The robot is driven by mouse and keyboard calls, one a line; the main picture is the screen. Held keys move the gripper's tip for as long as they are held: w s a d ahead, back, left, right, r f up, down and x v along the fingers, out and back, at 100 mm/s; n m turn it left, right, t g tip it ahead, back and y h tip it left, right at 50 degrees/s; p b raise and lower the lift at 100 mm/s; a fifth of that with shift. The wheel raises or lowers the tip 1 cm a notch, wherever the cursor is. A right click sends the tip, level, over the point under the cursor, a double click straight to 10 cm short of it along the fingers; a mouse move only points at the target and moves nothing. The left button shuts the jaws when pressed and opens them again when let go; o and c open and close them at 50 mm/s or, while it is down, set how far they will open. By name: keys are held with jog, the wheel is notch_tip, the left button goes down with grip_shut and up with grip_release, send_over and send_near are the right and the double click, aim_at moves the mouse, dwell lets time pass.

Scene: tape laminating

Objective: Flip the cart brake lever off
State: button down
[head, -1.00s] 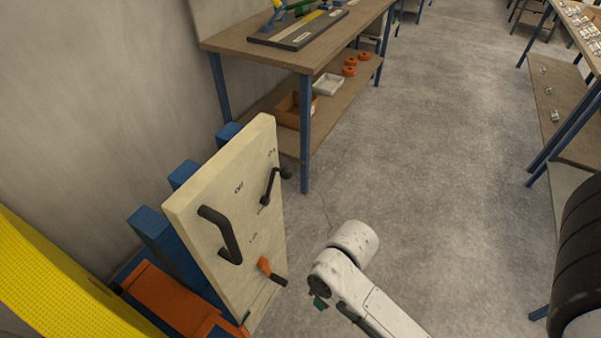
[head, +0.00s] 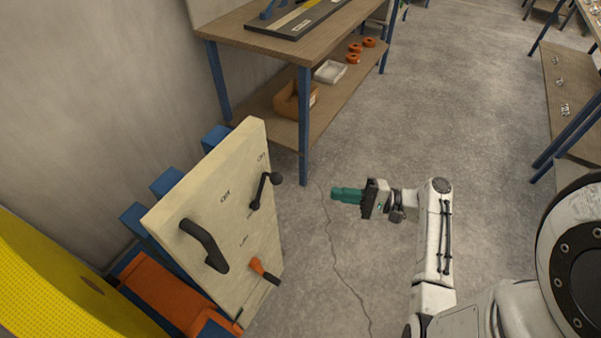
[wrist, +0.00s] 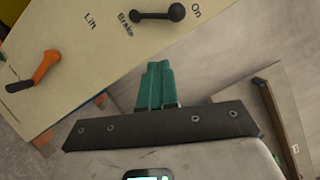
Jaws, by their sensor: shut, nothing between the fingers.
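The brake lever (head: 262,191) is a short black bar with a round knob on the cream panel (head: 190,205). Its knob end points up and right, toward the "On" label; an "Off" label sits to its left. In the wrist view the lever (wrist: 158,14) lies at the top, beside the words "Brake" and "On". My gripper (head: 335,194) has teal fingers, shut and empty. It hovers to the right of the panel, pointing at it and clear of the lever. In the wrist view the closed fingertips (wrist: 158,68) are below the lever.
A large black handle (head: 205,245) and an orange lever with a dark end (head: 264,271) share the panel. A yellow curved surface (head: 50,285) is at left. A wooden workbench (head: 270,45) stands behind. The floor (head: 350,130) around my gripper is open.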

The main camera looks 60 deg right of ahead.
jog(key=shift+s+d+r+m+t+h, duration=0.15)
jog(key=shift+s+d+r+m+t, duration=0.15)
jog(key=shift+d, duration=0.25)
jog(key=shift+s+d+r+m+t+h, duration=0.1)
jog(key=shift+d+r+m+t+h, duration=0.15)
jog(key=shift+d+r, duration=0.2)
jog(key=s+a+r+p+x, duration=0.1)
jog(key=a+p+x, duration=0.1)
jog(key=x, duration=1.1)
jog(key=shift+a+p, duration=0.25)
jog(key=shift+p, duration=0.6)
jog(key=shift+s+r, duration=0.1)
jog(key=shift+r, duration=0.05)
jog(key=shift+n, duration=0.25)
